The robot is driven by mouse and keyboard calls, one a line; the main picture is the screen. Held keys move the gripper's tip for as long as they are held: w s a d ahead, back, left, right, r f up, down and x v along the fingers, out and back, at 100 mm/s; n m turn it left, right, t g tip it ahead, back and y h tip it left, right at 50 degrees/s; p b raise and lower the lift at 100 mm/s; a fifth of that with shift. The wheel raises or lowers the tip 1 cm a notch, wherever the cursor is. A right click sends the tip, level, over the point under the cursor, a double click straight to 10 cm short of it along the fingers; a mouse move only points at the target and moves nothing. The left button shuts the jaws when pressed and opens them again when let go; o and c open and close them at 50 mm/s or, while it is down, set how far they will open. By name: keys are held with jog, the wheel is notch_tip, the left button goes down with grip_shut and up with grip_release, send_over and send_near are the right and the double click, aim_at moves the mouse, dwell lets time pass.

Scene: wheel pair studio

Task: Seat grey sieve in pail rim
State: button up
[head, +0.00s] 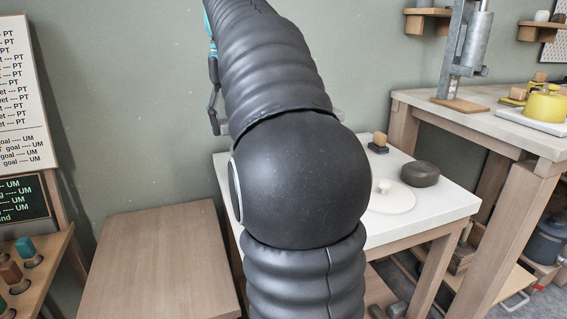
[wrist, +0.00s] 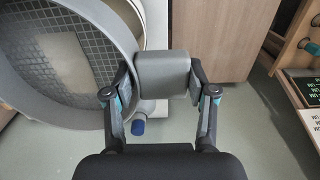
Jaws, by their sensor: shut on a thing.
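The grey sieve (wrist: 128,22) fills the left of the wrist view, a round rim around a square mesh, seen tilted. My gripper (wrist: 166,82) is shut on its thick grey handle (wrist: 163,70), one finger on each side. In the head view my arm hides most of the gripper and the sieve; a thin grey sliver shows either side of the arm, perhaps the sieve's rim.
A white-topped table (head: 448,205) carries a cream lid (head: 392,198), a dark round object (head: 420,173) and a small block on a dark base (head: 379,143). A bare wooden surface (head: 160,265) is at left. A higher workbench (head: 480,124) stands right. A dark blue pot (head: 547,243) sits low right.

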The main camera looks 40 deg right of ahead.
jog(key=shift+f, duration=0.1)
notch_tip(320, 180, down, 5)
jog(key=b, duration=0.3)
jog(key=shift+f+b, duration=0.2)
jog(key=shift+b, duration=0.2)
jog(key=shift+p, duration=0.65)
dwell(0.9)
jog(key=shift+f, duration=0.4)
jog(key=shift+f+b, duration=0.65)
jog(key=shift+f, duration=0.3)
jog(key=o, duration=1.6)
